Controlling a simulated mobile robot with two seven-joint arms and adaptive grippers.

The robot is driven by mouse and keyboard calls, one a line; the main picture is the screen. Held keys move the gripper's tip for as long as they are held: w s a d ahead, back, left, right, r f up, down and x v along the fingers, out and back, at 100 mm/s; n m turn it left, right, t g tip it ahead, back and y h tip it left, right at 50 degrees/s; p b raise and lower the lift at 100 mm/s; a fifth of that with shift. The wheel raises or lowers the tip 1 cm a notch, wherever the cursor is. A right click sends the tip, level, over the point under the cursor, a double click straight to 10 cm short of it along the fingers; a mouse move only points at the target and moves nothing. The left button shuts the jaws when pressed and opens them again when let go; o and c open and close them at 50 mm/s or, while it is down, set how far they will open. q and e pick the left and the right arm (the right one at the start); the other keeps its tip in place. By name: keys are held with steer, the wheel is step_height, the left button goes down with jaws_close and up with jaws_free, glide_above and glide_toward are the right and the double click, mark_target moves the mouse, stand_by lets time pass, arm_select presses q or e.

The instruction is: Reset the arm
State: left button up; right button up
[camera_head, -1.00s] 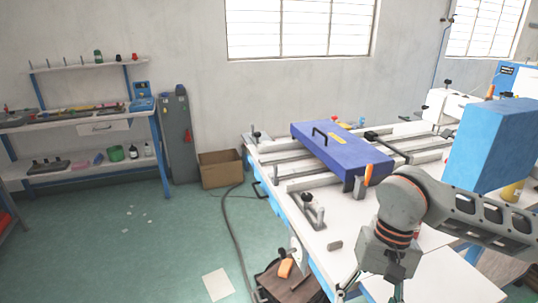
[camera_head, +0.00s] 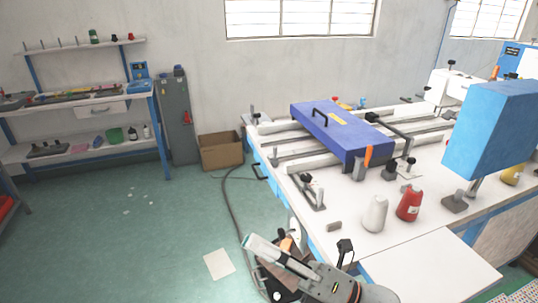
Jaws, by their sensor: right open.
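My right arm shows at the bottom centre as grey links low in front of the table. Its gripper (camera_head: 298,246) is open near the table's front-left edge, with a pale piece to the left and a black piece to the right. I see nothing held between them, though the overlap with the bag behind makes the outline hard to read. My left gripper and left arm are out of view. The white worktable (camera_head: 345,205) carries a blue box-shaped unit (camera_head: 330,131) with a black handle, apart from my gripper.
A white bottle (camera_head: 375,214) and a red bottle (camera_head: 409,203) stand on the table. A large blue block (camera_head: 490,130) rises at the right. A brown bag (camera_head: 270,275) lies below the gripper. A cardboard box (camera_head: 221,152) stands by the wall. The green floor at left is mostly clear.

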steer(key=w+d+f+m+t+h, duration=0.3)
steer(key=d+f+m+t+h, duration=0.25)
steer(key=f+m, duration=0.5)
steer(key=w+d+f+m+t+h, duration=0.35)
steer(key=d+f+m+h, duration=0.35)
steer(key=m, duration=0.6)
steer(key=s+d+f+m+g+h, duration=0.1)
steer(key=s+d+f+m+h, duration=0.1)
steer(key=f, duration=0.5)
steer(key=s+d+f+m+g+h, duration=0.2)
steer(key=s+d+f+m, duration=0.2)
steer(key=s+f+m, duration=0.1)
steer(key=s+d+f+m+g+h, duration=0.2)
steer(key=s+d+f+m, duration=0.1)
steer(key=s+f, duration=0.3)
step_height(320, 180, down, 3)
steer(key=shift+s+d+r+m, duration=0.2)
steer(key=shift+s+d+m, duration=0.1)
steer(key=shift+m, duration=0.25)
